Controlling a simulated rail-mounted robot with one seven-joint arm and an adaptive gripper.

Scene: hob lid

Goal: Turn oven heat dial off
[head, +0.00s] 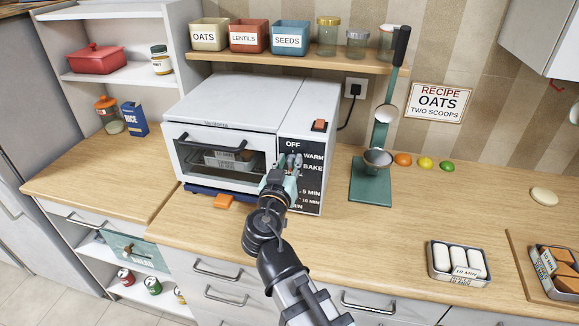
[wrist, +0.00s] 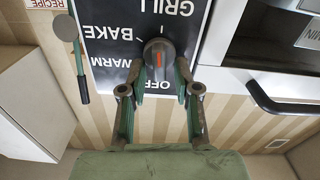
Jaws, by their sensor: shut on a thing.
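The white countertop oven (head: 230,100) has a black control panel (head: 313,178) with OFF, WARM and BAKE labels. In the wrist view the panel appears upside down. The grey heat dial (wrist: 159,52) has an orange-red pointer line, roughly vertical in that view and lying on the side toward OFF; its exact setting is hard to tell. My gripper (wrist: 160,74) has one finger on each side of the dial and is shut on it. In the head view my gripper (head: 290,168) covers the dial and part of the panel.
A shelf (head: 300,63) with bins and jars runs above. A tin of white rolls (head: 432,262) sits on the right counter.

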